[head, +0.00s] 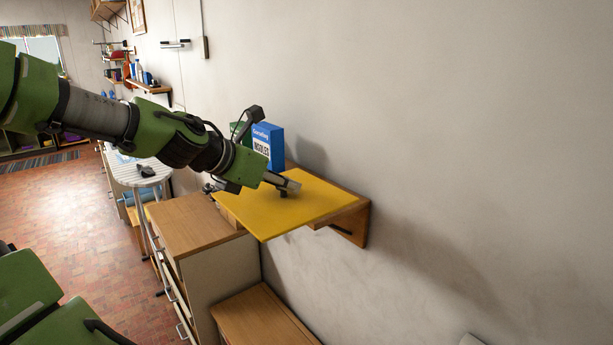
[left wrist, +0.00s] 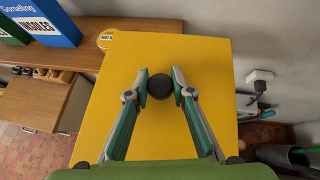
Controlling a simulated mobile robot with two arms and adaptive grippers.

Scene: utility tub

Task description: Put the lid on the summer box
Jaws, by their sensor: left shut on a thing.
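The lid is a flat yellow panel (head: 300,212) with a round black knob (left wrist: 160,88) at its middle; it also fills the middle of the left wrist view (left wrist: 155,50). My left gripper (head: 286,190) is shut on the knob, with one finger on each side of it in the left wrist view (left wrist: 160,80). The lid is at the wooden wall shelf (head: 350,220) and juts out past its front edge. I cannot tell whether it touches the shelf. I cannot make out the summer box in either view. My right gripper is not in view.
A blue insoles box (head: 268,144) stands at the far end of the shelf, with a green box (head: 240,132) beside it. A wooden-topped drawer cabinet (head: 195,226) and a lower wooden surface (head: 262,318) lie below. The wall (head: 470,130) is close on the right.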

